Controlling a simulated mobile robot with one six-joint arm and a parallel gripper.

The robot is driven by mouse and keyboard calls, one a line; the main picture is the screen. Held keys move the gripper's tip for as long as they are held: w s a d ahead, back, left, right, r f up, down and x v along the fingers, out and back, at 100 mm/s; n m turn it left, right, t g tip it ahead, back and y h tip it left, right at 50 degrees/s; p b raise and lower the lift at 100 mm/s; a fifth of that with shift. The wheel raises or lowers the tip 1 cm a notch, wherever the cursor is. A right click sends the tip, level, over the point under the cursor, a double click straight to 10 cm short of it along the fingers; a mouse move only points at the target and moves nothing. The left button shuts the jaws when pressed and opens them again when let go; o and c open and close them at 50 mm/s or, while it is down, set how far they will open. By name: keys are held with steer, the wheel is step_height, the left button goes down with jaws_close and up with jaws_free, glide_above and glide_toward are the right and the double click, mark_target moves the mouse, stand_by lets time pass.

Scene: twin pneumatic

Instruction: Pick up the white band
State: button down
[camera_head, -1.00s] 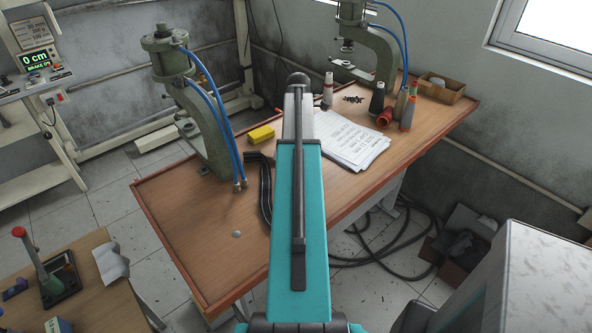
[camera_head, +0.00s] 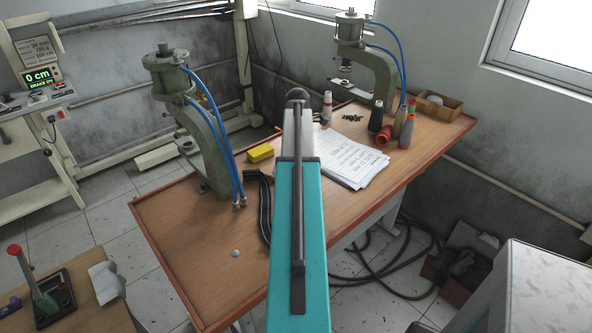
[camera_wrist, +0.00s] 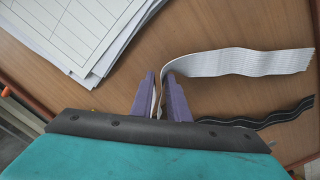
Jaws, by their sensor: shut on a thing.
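The white band (camera_wrist: 240,63) is a ribbed strip that shows in the wrist view. One end is between the purple fingers of my gripper (camera_wrist: 160,98), and the rest curves up and runs off to the right above the wooden table. My gripper is shut on that end. I cannot tell whether the far end touches the table. In the head view my teal arm hides the band and the fingers.
A black band (camera_head: 264,205) lies just beside my arm on the table (camera_head: 175,235). A paper stack (camera_head: 350,158) lies to the right. A green press (camera_head: 195,125) with blue hoses stands left, another (camera_head: 365,60) at the back. Spools (camera_head: 384,134) stand at the right.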

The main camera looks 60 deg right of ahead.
steer(key=shift+r+b, duration=0.4)
steer(key=shift+r, duration=0.55)
steer(key=shift+a+r, duration=0.1)
steer(key=shift+r, duration=0.15)
steer(key=a+b, duration=0.1)
steer(key=a, duration=0.3)
steer(key=s+a+b, duration=0.1)
steer(key=a, duration=0.4)
steer(key=s+a+r+b, duration=0.1)
steer(key=a, duration=0.3)
steer(key=shift+a+b, duration=0.25)
steer(key=shift+b, duration=0.05)
steer(key=shift+a+r, duration=0.25)
steer(key=shift+a, duration=0.85)
